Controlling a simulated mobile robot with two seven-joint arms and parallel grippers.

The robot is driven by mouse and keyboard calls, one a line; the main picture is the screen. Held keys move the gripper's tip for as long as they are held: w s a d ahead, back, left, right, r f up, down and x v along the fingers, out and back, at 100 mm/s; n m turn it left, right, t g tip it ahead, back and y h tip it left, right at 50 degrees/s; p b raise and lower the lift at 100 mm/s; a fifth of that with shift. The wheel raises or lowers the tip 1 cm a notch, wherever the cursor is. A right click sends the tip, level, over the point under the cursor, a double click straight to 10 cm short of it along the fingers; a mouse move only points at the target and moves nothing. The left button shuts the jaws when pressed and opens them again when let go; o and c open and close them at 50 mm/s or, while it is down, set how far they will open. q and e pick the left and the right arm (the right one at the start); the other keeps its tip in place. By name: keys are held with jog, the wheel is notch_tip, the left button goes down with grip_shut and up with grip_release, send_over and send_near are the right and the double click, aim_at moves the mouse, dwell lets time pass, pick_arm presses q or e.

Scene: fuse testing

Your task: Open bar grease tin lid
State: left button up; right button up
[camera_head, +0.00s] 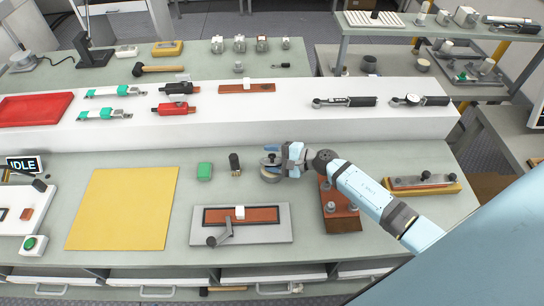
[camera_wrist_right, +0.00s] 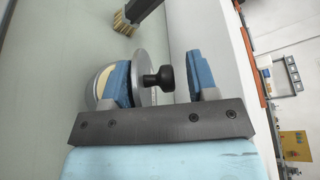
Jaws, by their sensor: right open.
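The grease tin (camera_head: 270,174) stands on the bench in the middle of the head view, partly hidden by my right gripper (camera_head: 282,159). In the right wrist view, turned on its side, the round tin (camera_wrist_right: 103,83) shows a grey disc lid (camera_wrist_right: 142,76) with a black knob (camera_wrist_right: 160,79). The knob lies in the gap between the two blue fingers of my right gripper (camera_wrist_right: 157,78). One finger overlaps the tin and lid edge; the other is beyond the knob, apart from it. I cannot tell whether the lid is seated. My left gripper is out of view.
A brush (camera_head: 235,164) stands left of the tin, beside a green block (camera_head: 204,171). A plate with a crank fixture (camera_head: 268,229) lies in front. A brown block with posts (camera_head: 340,217) is to the right. The white raised shelf (camera_head: 270,124) stands behind.

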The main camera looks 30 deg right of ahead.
grip_shut()
